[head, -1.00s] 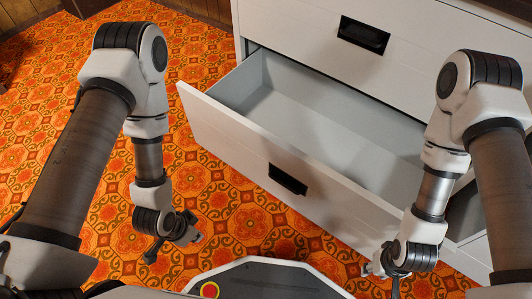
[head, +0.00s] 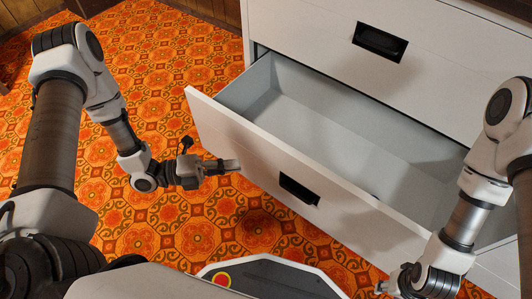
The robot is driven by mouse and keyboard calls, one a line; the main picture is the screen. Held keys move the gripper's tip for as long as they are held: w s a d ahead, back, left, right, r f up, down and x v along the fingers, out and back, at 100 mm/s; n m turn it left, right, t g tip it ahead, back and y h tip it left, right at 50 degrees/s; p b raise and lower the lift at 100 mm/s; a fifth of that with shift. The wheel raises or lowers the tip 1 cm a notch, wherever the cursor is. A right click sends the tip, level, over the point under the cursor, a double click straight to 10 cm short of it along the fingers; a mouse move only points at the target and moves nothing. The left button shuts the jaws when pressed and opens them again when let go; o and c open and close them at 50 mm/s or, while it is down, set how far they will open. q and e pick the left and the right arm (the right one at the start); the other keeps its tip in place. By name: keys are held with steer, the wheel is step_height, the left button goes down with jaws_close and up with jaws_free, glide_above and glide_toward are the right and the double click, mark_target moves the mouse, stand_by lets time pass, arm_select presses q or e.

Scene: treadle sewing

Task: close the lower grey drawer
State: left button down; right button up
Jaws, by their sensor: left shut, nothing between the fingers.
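The lower grey drawer (head: 232,128) is pulled well out of the cabinet, and its inside looks empty. Its front has a dark recessed handle (head: 299,189). My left gripper (head: 232,166) is shut and empty, in front of the left part of the drawer front and pointing right towards it. I cannot tell whether its tip touches the front. My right gripper (head: 384,288) is low at the bottom right, near the right part of the drawer front. Its fingers are small and partly hidden, so its opening is unclear.
The upper drawer (head: 440,66) of the white cabinet is closed, with a dark handle (head: 380,42). Orange patterned carpet (head: 165,80) lies free to the left. A wood-panelled wall (head: 212,8) stands behind. My base, with a red button, is at the bottom.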

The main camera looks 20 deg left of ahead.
mark_target(280, 150)
arm_select(q)
steer(key=w+d+b, duration=0.4)
steer(key=w+d, duration=0.2)
steer(key=shift+w+d, duration=0.1)
steer(key=shift+d, duration=0.3)
arm_select(e)
step_height(280, 150, down, 5)
steer(key=shift+f, duration=0.1)
arm_select(q)
steer(key=shift+w, duration=0.15)
